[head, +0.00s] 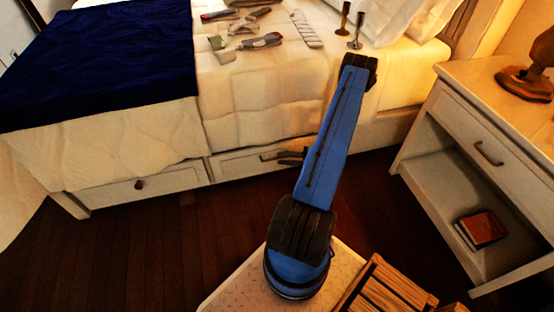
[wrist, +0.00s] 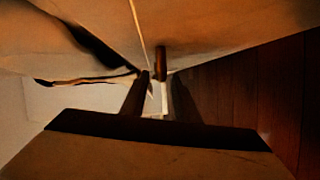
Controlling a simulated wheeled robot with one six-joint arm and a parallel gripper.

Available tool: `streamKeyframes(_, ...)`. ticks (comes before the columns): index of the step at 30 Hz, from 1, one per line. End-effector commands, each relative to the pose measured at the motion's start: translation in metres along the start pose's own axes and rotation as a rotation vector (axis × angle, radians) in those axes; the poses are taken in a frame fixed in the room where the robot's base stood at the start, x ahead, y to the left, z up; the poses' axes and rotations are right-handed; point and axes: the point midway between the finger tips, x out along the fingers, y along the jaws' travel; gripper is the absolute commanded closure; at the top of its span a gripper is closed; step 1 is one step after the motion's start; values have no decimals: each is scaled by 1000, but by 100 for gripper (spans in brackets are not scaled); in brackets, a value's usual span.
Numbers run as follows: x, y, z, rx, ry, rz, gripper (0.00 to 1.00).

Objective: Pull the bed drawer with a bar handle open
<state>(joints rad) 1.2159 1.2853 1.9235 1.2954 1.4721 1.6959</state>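The bed drawer with the bar handle (head: 232,164) is in the right part of the bed base and looks flush with the frame. Its dark bar handle (head: 267,157) shows just left of my gripper (head: 291,155), partly hidden by it. My gripper is low in front of the drawer, its two dark fingers apart. In the wrist view, the fingers (wrist: 152,98) have a bright gap between them, and a short brown bar (wrist: 160,63), likely the handle, stands just beyond their tips. I cannot tell whether they touch it.
Another bed drawer (head: 110,192) with a round knob is at the left. A nightstand (head: 440,125) with a bar-handled drawer and a book (head: 481,229) on its shelf stands at the right. The wooden floor (head: 190,235) before the drawers is clear.

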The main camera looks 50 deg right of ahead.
Motion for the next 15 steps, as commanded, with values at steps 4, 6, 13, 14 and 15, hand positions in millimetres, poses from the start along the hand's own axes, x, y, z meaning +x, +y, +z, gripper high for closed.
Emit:
streamKeyframes(4,21,0,-1,0,2,0,72)
streamKeyframes(6,27,0,0,0,1,0,72)
streamKeyframes(13,36,0,0,0,0,0,72)
streamKeyframes(14,36,0,0,0,0,0,72)
streamKeyframes(15,36,0,0,0,0,0,72)
